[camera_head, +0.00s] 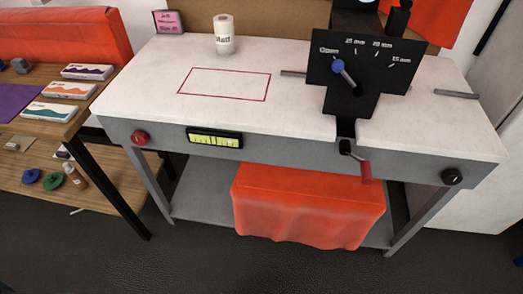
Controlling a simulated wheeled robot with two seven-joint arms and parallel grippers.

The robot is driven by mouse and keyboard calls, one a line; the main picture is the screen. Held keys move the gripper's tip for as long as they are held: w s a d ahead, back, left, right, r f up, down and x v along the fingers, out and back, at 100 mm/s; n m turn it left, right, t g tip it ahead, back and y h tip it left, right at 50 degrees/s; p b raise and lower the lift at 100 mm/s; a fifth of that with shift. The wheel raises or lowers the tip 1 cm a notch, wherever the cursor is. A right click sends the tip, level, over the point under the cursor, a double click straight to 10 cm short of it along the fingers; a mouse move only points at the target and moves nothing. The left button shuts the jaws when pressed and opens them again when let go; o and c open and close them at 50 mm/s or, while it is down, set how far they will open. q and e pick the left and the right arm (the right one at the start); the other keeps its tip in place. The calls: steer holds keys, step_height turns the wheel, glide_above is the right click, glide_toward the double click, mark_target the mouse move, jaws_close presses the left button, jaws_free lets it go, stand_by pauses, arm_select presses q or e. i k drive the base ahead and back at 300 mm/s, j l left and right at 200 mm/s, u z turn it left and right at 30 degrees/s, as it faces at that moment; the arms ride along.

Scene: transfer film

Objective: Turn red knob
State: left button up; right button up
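The red knob (139,137) is on the grey front panel of the white-topped table (130,90), near its left end. It sits left of a small green-lit display (214,140). Its face looks round, and I cannot make out any marking on it. Neither of my grippers is in the head view, and nothing touches or covers the knob.
A black device with a dial (362,65) and a red-handled crank (366,171) stands at the right. A black knob (452,176) is at the panel's right end. A wooden shelf unit (105,75) stands close at the left. The floor in front (190,262) is clear.

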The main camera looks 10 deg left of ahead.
mark_target(139, 138)
steer(key=u, duration=1.3)
